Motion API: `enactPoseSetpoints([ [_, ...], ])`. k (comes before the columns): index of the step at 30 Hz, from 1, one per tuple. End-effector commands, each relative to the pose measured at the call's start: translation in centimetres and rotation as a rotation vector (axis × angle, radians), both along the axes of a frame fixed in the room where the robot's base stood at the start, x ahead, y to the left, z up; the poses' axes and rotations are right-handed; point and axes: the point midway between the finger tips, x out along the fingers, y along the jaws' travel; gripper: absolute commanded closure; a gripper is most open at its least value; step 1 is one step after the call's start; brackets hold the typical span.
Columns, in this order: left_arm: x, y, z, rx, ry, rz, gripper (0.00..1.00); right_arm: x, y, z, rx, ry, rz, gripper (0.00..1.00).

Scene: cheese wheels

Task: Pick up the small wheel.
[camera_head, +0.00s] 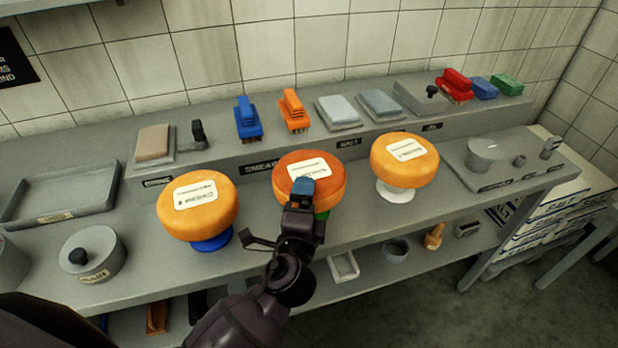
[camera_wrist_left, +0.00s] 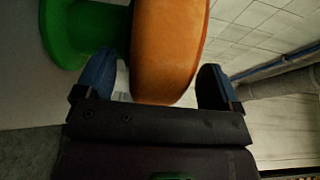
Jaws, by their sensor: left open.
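Three cheese wheels stand on pedestals along the grey counter. The left wheel (camera_head: 185,222) is yellow-orange on a blue stand (camera_head: 211,243). The middle wheel (camera_head: 335,183) is darker orange on a green stand (camera_head: 322,215). The right wheel (camera_head: 425,165) is yellow-orange, looks slightly smaller and sits on a white stand (camera_head: 393,192). Their label text is too small to read. My left gripper (camera_head: 302,188) is at the front of the middle wheel. In the left wrist view, its blue fingers (camera_wrist_left: 155,82) are open, with the middle wheel (camera_wrist_left: 168,45) between them; contact is unclear. The green stand (camera_wrist_left: 82,35) shows there too.
A raised shelf behind holds brushes (camera_head: 248,120) and blocks. A grey tray (camera_head: 60,192) and a round lidded tin (camera_head: 100,258) stand at left. A scale-like plate (camera_head: 485,150) is at right. A lower shelf holds a small square dish (camera_head: 343,266).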

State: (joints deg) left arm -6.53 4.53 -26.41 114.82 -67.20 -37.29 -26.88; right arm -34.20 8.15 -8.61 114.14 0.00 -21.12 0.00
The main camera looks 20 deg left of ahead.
Motion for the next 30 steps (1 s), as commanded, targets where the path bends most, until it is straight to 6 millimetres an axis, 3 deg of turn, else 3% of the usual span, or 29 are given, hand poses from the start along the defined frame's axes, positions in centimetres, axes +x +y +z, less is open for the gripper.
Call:
enactPoseSetpoints([
  [3,0.0,0.0,0.0,0.000,0.000,0.000,0.12,-0.4,-0.1,-0.3,0.000,0.010,-0.002,0.57],
  [20,-0.1,0.0,0.0,0.001,0.000,0.000,0.97,-0.3,-0.1,-0.3,0.000,0.009,-0.002,0.57],
  [30,0.0,0.0,0.7,0.001,-0.007,0.000,0.98,0.3,0.0,0.4,0.001,-0.008,0.002,0.57],
])
